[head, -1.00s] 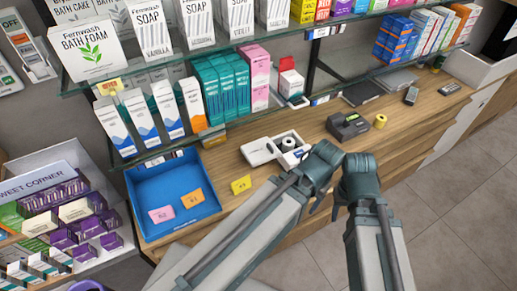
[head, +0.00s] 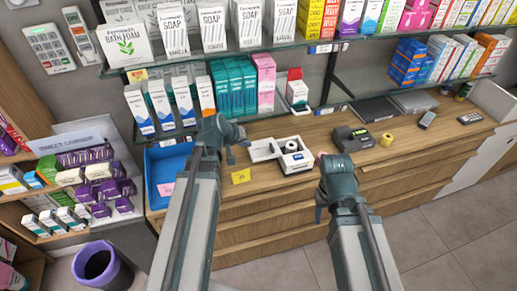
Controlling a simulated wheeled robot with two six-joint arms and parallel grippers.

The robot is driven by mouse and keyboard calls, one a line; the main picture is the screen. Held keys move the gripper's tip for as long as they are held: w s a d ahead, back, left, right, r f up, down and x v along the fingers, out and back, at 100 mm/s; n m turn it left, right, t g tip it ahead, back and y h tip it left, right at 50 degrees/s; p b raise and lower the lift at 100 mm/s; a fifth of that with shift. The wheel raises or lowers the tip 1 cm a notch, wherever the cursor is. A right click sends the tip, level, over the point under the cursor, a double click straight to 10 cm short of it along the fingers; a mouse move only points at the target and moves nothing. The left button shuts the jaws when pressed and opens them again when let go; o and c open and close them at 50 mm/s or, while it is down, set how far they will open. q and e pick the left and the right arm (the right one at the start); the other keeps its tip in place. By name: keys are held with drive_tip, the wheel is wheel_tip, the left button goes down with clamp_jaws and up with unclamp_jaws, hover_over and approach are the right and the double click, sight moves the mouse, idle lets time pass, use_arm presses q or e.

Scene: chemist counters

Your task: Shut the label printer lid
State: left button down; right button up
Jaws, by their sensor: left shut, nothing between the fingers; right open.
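The label printer (head: 300,163) is a small white box on the wooden counter, with a white label roll showing inside. Its white lid (head: 263,150) stands open, out to the left side of the box. My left gripper (head: 238,140) is shut and empty, left of the lid and near it; I cannot tell whether it touches. My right gripper (head: 322,178) is in front of and to the right of the printer, apart from it and open; its fingertips are partly hidden by its own body.
A dark card terminal (head: 353,139) and a yellow roll (head: 386,140) stand right of the printer. A yellow tag (head: 240,176) is on the counter's front left. A blue tray (head: 161,168) is at left. Glass shelves with boxes (head: 235,90) hang above the back.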

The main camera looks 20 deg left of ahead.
use_arm(q)
drive_tip(key=b, duration=0.9)
approach(268, 148)
drive_tip(key=f, duration=0.1)
drive_tip(key=a+f, duration=0.1)
drive_tip(key=f, duration=0.1)
drive_tip(key=w+a+f, duration=0.1)
drive_tip(key=f, duration=0.1)
drive_tip(key=shift+w+d+r+p, duration=0.15)
drive_tip(key=shift+w+d+p, duration=0.1)
drive_tip(key=shift+w+d, duration=0.15)
drive_tip(key=shift+w+d+r+p, duration=0.15)
drive_tip(key=shift+w+d+p, duration=0.15)
drive_tip(key=shift+d, duration=0.25)
drive_tip(key=shift+w+d, duration=0.4)
drive_tip(key=shift+d, duration=0.3)
drive_tip(key=w+d, duration=0.2)
drive_tip(key=d, duration=0.1)
drive_tip(key=w+d, duration=0.2)
drive_tip(key=d, duration=0.1)
drive_tip(key=w+d, duration=0.2)
drive_tip(key=d, duration=0.1)
drive_tip(key=shift+w+d, duration=0.35)
drive_tip(key=shift+w, duration=0.05)
drive_tip(key=shift+w+d, duration=0.15)
drive_tip(key=shift+d, duration=0.2)
drive_tip(key=shift+r, duration=0.1)
